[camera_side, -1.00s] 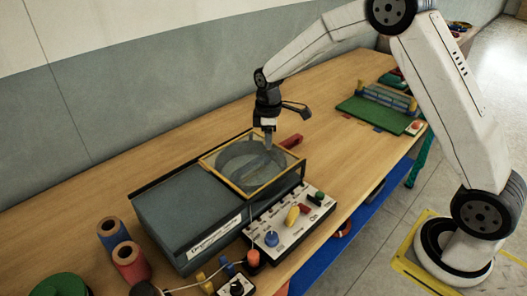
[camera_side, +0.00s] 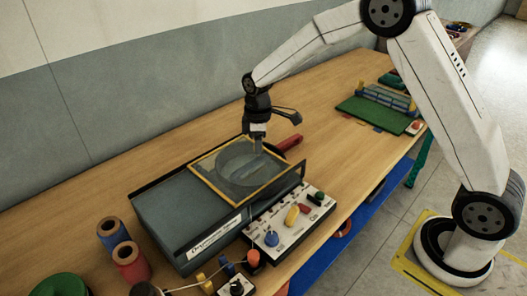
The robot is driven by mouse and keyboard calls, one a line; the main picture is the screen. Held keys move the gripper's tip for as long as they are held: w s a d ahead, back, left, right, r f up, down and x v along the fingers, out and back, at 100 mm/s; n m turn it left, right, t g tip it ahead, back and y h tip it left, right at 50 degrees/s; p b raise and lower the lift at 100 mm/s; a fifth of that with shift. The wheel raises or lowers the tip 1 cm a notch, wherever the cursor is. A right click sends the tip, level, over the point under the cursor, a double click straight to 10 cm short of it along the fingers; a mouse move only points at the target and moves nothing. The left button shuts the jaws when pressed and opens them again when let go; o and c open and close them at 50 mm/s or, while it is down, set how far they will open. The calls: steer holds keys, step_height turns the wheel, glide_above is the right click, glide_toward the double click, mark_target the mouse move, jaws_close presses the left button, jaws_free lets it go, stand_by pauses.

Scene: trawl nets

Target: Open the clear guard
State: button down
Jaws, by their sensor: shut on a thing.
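The clear guard (camera_side: 212,173) is a see-through panel with a yellow frame. It lies flat over the right part of the dark grey machine (camera_side: 178,214). A round shape shows dimly through it. My gripper (camera_side: 257,150) points down at the far side of the guard and is shut on it. The exact part between the fingertips is too small to make out.
A white control panel (camera_side: 284,238) with coloured knobs fronts the machine. Red (camera_side: 130,262) and blue (camera_side: 112,234) spools stand at front left. A green board (camera_side: 375,115) lies at back right. Bare wooden table (camera_side: 190,130) lies behind the machine.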

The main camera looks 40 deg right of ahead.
mark_target(214, 182)
steer(key=a, duration=1.5)
steer(key=shift+a, duration=0.2)
steer(key=shift+c, duration=1.6)
jaws_free()
step_height(214, 182, up, 8)
steer(key=shift+d, duration=0.1)
